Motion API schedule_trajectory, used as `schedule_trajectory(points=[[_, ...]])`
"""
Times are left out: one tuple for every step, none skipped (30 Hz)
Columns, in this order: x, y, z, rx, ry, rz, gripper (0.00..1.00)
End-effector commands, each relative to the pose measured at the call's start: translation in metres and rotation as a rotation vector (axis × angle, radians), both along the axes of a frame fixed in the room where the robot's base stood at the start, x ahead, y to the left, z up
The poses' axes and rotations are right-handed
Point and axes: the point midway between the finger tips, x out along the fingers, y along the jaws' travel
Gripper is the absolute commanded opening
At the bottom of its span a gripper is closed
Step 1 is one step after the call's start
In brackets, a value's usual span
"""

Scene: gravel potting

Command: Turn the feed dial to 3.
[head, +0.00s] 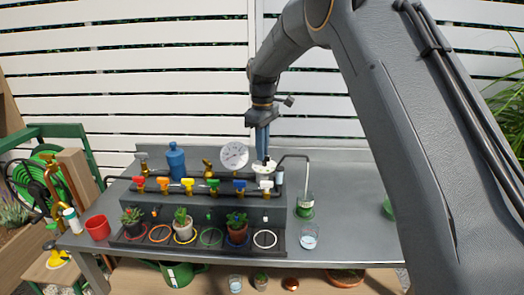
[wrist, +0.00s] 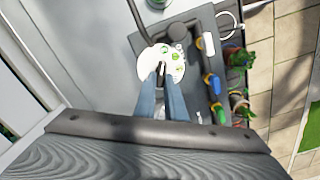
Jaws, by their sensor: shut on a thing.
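The feed dial (head: 262,173) is a small white disc lying on top of the grey box at its right end. In the wrist view the dial (wrist: 150,66) is a white plate with green marks and a dark knob at its middle. My gripper (head: 262,156) points straight down onto it. In the wrist view my gripper (wrist: 162,80) has its blue fingers shut on the knob, which they partly cover. The numbers and the setting are too small and too hidden to read.
Coloured valve handles (head: 187,184) line the box front, left of the dial. Potted plants (head: 182,217) stand on the tray in front. The bench (head: 350,195) is mostly clear at right.

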Motion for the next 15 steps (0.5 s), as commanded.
schedule_trajectory(points=[[0.0012, 0.0009, 0.0025, 0.001, -0.005, 0.001, 0.0], [0.0012, 0.0009, 0.0025, 0.001, -0.005, 0.001, 0.15], [0.0012, 0.0008, 0.0025, 0.002, -0.005, 0.001, 0.22], [0.0011, 0.0007, 0.0024, 0.002, -0.005, 0.001, 0.27], [0.001, 0.0007, 0.0021, 0.001, -0.004, 0.001, 0.29], [0.0009, 0.0005, 0.0018, 0.001, -0.004, 0.0, 0.29], [0.0008, 0.0004, 0.0016, 0.002, -0.003, 0.0, 0.29], [0.0007, 0.0003, 0.0015, 0.001, -0.003, 0.0, 0.29], [0.0007, 0.0002, 0.0012, 0.001, -0.003, 0.0, 0.29], [0.0006, 0.0001, 0.0011, 0.001, -0.003, 0.0, 0.29], [0.0006, 0.0, 0.001, 0.001, -0.002, 0.0, 0.29], [0.0006, 0.0, 0.001, 0.0, -0.001, -0.001, 0.29], [0.0007, -0.0001, 0.0014, 0.001, -0.003, -0.001, 0.29], [0.0008, 0.0, 0.0023, 0.001, -0.003, -0.001, 0.29], [0.0011, 0.0001, 0.0045, 0.002, -0.003, -0.001, 0.29]])
